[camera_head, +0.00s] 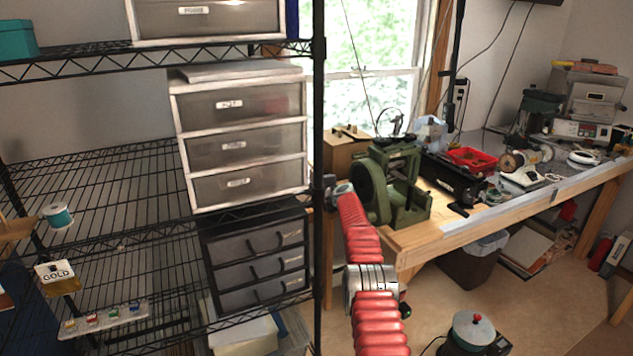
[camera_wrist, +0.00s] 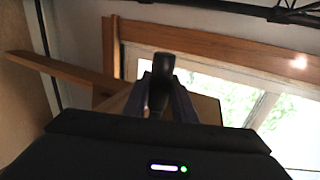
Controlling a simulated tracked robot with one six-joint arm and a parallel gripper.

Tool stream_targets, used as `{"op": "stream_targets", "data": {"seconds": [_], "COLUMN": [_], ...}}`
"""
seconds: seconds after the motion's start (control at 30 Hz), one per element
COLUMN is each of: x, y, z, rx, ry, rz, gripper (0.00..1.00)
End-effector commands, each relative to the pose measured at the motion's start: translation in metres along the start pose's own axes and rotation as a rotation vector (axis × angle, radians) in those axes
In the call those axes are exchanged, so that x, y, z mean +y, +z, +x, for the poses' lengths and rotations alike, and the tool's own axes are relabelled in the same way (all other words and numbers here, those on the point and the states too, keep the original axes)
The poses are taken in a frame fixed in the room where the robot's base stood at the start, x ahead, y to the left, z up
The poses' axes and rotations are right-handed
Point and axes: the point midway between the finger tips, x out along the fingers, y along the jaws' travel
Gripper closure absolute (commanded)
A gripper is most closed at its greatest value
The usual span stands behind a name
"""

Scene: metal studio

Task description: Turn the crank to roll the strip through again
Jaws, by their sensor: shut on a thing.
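The green rolling mill (camera_head: 408,193) stands at the near left corner of the wooden workbench, with a large round green wheel or housing on its left side. My red arm reaches up to the mill's left side. My gripper (camera_head: 333,184) is beside the black shelf post, left of the mill. In the wrist view my gripper (camera_wrist: 160,90) is shut on a dark upright handle (camera_wrist: 159,84), which looks like the crank's grip. The rest of the crank is hidden or too small to make out. I cannot make out the strip in either view.
A black wire shelf (camera_head: 110,190) with drawer units fills the left, its post (camera_head: 318,120) close to my gripper. The workbench (camera_head: 470,224) holds a red tray (camera_head: 472,158) and several tools. A pot (camera_head: 473,330) stands low at front right.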

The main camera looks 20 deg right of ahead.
Motion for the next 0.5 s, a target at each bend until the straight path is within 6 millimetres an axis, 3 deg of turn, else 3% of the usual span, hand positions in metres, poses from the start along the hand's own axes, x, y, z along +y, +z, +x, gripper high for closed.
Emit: {"op": "stream_targets", "data": {"seconds": [0.13,0.5], "x": [0.0151,0.0161], "y": [-0.0022,-0.0001], "z": [0.0064,0.0078], "rx": [0.005,0.003], "ry": [0.000,-0.002], "rz": [0.001,0.001], "gripper": [0.97,0.97]}}
